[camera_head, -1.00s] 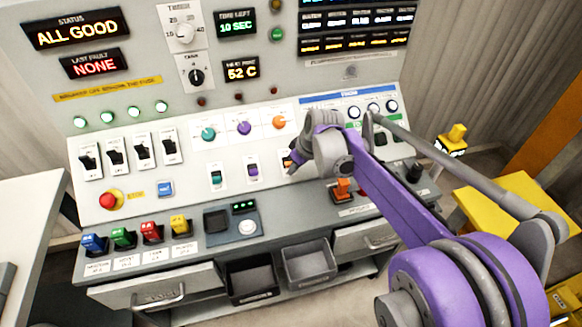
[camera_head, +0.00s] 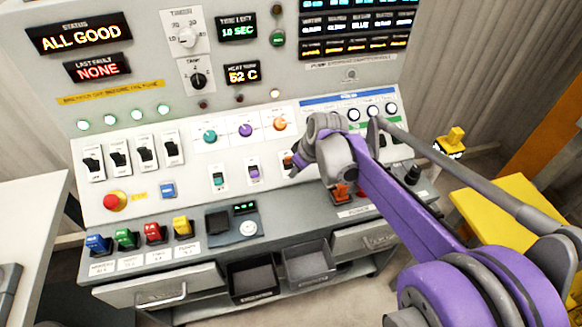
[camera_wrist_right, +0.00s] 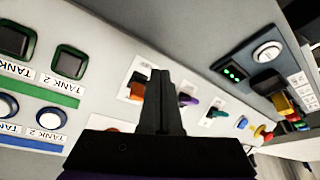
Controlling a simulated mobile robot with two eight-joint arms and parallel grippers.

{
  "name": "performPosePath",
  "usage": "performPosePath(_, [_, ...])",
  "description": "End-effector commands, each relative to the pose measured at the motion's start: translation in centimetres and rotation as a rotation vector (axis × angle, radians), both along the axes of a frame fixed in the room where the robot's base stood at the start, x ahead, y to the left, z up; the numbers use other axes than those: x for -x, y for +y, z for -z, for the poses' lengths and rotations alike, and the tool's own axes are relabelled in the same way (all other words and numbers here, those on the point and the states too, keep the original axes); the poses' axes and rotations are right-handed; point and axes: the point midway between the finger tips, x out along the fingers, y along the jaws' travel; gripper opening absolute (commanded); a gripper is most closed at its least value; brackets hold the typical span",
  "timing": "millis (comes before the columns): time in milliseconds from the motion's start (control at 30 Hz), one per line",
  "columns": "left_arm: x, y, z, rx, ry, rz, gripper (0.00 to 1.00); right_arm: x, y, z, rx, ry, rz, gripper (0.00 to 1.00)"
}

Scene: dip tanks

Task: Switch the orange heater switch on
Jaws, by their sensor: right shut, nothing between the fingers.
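The orange heater switch (camera_head: 287,162) is the rightmost of three small rockers on the sloped console. It is largely hidden by my right gripper (camera_head: 297,162) in the head view. In the right wrist view the orange rocker (camera_wrist_right: 137,91) shows on its white plate, just left of the shut fingers (camera_wrist_right: 160,78). The fingers are empty and close to the switch; I cannot tell whether they touch it. My left gripper is not in view.
The purple rocker (camera_head: 253,172) and teal rocker (camera_head: 218,179) are left of the orange one. A red mushroom button (camera_head: 115,201) sits at the console's left. An orange-red switch (camera_head: 340,192) is below my right wrist. A yellow stand (camera_head: 510,205) is at the right.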

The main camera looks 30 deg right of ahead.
Motion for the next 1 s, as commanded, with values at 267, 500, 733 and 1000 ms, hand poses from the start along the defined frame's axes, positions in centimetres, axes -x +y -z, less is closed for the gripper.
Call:
performPosePath(267, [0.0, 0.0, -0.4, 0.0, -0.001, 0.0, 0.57, 0.7, 0.2, -0.4, 0.0, 0.0, 0.0, 0.0])
performPosePath(500, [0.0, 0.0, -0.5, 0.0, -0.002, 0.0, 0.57, 0.7, 0.2, -0.5, 0.0, 0.0, 0.0, 0.0])
performPosePath(733, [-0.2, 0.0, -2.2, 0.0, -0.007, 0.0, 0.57, 1.2, 0.3, -2.4, 0.0, 0.0, 0.0, 0.0])
performPosePath(1000, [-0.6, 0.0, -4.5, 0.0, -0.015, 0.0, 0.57, 1.9, 0.4, -5.0, 0.0, -0.001, 0.0, 0.0])
